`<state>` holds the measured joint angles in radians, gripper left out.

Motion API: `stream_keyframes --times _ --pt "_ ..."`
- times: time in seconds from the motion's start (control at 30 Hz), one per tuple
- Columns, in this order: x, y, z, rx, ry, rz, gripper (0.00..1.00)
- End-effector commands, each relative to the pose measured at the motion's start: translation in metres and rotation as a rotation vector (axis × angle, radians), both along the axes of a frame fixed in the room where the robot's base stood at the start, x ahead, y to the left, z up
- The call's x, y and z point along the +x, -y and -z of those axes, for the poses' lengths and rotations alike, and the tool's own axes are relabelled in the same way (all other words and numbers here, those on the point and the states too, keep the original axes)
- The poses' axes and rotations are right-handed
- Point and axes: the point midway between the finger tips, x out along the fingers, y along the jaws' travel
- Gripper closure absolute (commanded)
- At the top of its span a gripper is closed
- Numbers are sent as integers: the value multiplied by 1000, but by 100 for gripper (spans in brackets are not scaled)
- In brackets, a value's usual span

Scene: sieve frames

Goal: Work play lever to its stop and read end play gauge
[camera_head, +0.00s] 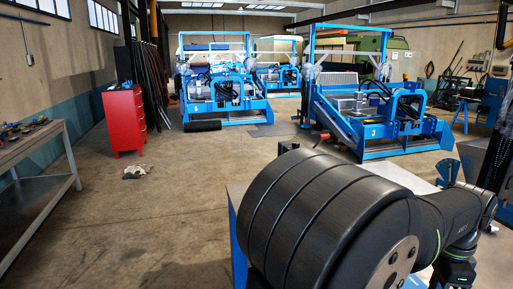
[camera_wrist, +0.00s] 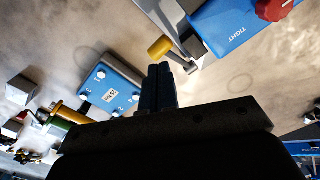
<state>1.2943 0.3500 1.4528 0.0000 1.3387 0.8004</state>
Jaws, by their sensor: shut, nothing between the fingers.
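In the wrist view my gripper (camera_wrist: 160,68) is shut, with its two dark fingers together and nothing between them. A yellow knob (camera_wrist: 160,47) on a metal lever (camera_wrist: 178,60) is just beyond the fingertips; I cannot tell whether they touch. A blue panel (camera_wrist: 225,30) marked "TIGHT" with a red knob (camera_wrist: 275,9) is at upper right. A blue box (camera_wrist: 93,86) with a small white display (camera_wrist: 110,95) is left of the fingers; its figures are too small to read. In the head view my arm hides most of the bench.
In the wrist view, a rod with a yellow end (camera_wrist: 61,112) and other small parts lie at left. In the head view, a blue fan-shaped plate (camera_head: 447,169) stands behind my arm. Blue machines, a red cabinet (camera_head: 124,119) and a side bench (camera_head: 35,150) stand farther off.

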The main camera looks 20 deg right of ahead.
Motion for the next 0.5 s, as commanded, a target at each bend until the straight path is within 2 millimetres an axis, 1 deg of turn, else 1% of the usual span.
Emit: stream_keyframes --times 0.37,0.5 --pt "0 1 -4 0 0 0 100" --pt "0 1 -13 -1 0 0 100"
